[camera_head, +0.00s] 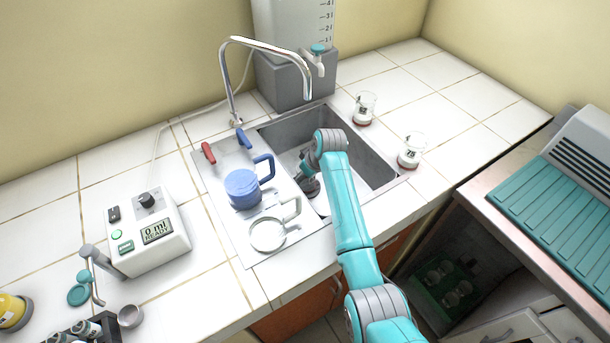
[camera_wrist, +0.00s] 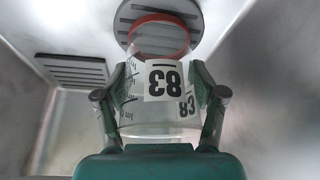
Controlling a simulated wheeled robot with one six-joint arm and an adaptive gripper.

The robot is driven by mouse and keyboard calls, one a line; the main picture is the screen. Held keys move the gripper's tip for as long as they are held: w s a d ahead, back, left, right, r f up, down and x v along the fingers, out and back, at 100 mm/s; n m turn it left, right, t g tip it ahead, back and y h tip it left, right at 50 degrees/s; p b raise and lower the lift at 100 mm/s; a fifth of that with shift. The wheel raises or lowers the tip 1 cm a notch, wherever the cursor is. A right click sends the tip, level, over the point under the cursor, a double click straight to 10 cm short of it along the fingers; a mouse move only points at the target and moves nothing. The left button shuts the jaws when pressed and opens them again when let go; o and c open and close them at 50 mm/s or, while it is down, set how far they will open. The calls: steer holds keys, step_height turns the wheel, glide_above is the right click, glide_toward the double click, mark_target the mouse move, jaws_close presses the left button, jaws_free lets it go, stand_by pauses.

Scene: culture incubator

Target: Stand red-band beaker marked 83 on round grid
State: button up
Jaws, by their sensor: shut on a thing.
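The red-band beaker marked 83 (camera_wrist: 140,112) is clear glass with a white label and shows in the wrist view. My gripper (camera_wrist: 161,78) is shut on it, one finger on each side. The beaker's red-banded end points away from the wrist and overlaps the round grid (camera_wrist: 199,22) in the sink floor. I cannot tell whether it touches the grid. In the head view my gripper (camera_head: 309,186) is down inside the sink (camera_head: 372,166), and my arm hides most of the held beaker and the grid.
A square grid (camera_wrist: 78,72) lies left of the round one. Two red-banded beakers, one at the back (camera_head: 365,108) and one nearer (camera_head: 411,151), stand on the counter right of the sink. A curved tap (camera_head: 270,45) arches over the sink.

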steer(key=o, duration=1.2)
steer(key=shift+f, duration=0.1)
steer(key=v, duration=1.2)
